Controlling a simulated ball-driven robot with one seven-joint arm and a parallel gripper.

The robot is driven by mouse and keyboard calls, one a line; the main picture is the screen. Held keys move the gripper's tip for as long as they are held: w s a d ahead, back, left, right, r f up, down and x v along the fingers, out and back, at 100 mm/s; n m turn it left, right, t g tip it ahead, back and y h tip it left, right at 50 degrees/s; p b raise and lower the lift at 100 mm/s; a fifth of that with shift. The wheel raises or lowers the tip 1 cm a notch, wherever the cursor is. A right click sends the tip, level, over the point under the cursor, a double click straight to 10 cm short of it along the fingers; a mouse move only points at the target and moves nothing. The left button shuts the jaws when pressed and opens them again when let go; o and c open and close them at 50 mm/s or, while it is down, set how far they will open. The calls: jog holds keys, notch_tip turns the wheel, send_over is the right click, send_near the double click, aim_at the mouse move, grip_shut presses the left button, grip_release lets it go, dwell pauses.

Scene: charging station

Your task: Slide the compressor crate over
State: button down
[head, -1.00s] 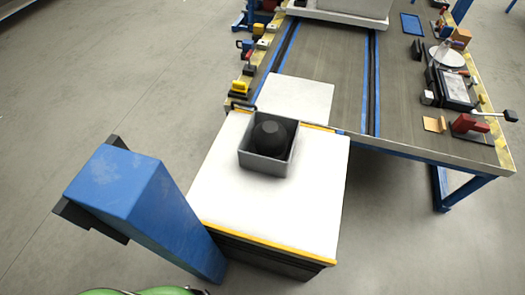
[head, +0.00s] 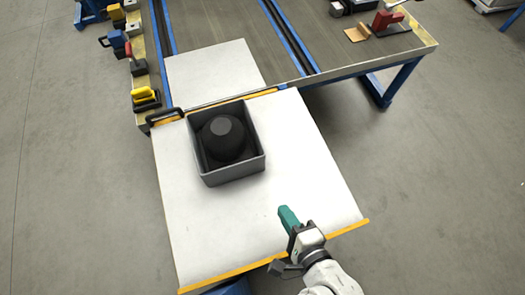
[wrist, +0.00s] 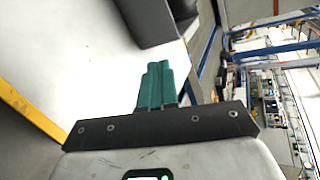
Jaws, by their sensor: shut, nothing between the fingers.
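The compressor crate (head: 233,175) is a grey open box on the white cart top (head: 300,150), near its far edge. A black rounded compressor (head: 223,140) sits inside it. Part of the crate wall also shows at the top of the wrist view (wrist: 150,22). My gripper (head: 286,213) is over the near right part of the white top, to the right of and nearer than the crate, apart from it. Its green fingers are together and empty, also in the wrist view (wrist: 157,85). Whether the fingertips touch the white top I cannot tell.
A white plate (head: 215,72) on the workbench (head: 215,22) adjoins the cart's far edge. Yellow strips (head: 235,270) line the cart's near and far edges. A black handle (head: 165,115) stands at the far left corner. Clamps (head: 144,98) line the bench's left side. The plate is clear.

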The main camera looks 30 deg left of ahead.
jog(key=s+a+f+m+t+y+b, duration=0.2)
jog(key=s+a+m+b, duration=0.1)
jog(key=a+m, duration=0.3)
jog(key=m+t, duration=0.3)
jog(key=m, duration=0.8)
send_near(233, 167)
jog(key=x, duration=0.7)
jog(key=shift+s+f+p, duration=0.1)
jog(key=shift+p, duration=0.25)
jog(key=shift+a, duration=0.1)
